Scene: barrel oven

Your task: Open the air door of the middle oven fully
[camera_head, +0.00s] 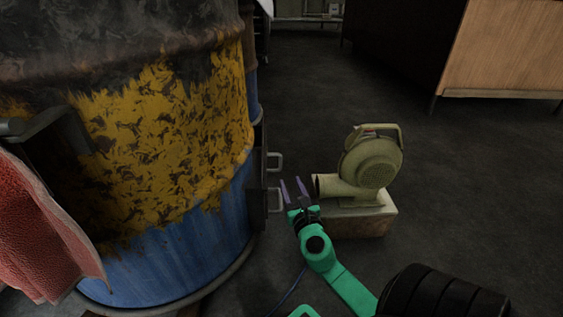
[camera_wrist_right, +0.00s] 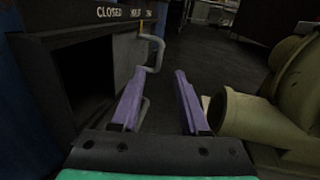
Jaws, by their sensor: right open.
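The barrel oven (camera_head: 170,150), worn yellow over blue, fills the left of the head view. A dark air-door housing with metal handles (camera_head: 275,200) sits low on its right side. In the right wrist view the housing has a dark opening, a grey door panel (camera_wrist_right: 126,62) at the opening's right, and a "CLOSED" label above. A bent handle (camera_wrist_right: 158,52) sticks out near the panel. My right gripper (camera_head: 291,181) is open and empty, right of the handles. Its purple fingers (camera_wrist_right: 160,74) point forward, the left one partly covering a lower handle. My left gripper is out of view.
A beige blower (camera_head: 372,165) stands on a box (camera_head: 350,222) close to the right of my right gripper. A red cloth (camera_head: 45,235) hangs at the left. A wooden cabinet (camera_head: 505,50) stands at the back right. Floor between is clear.

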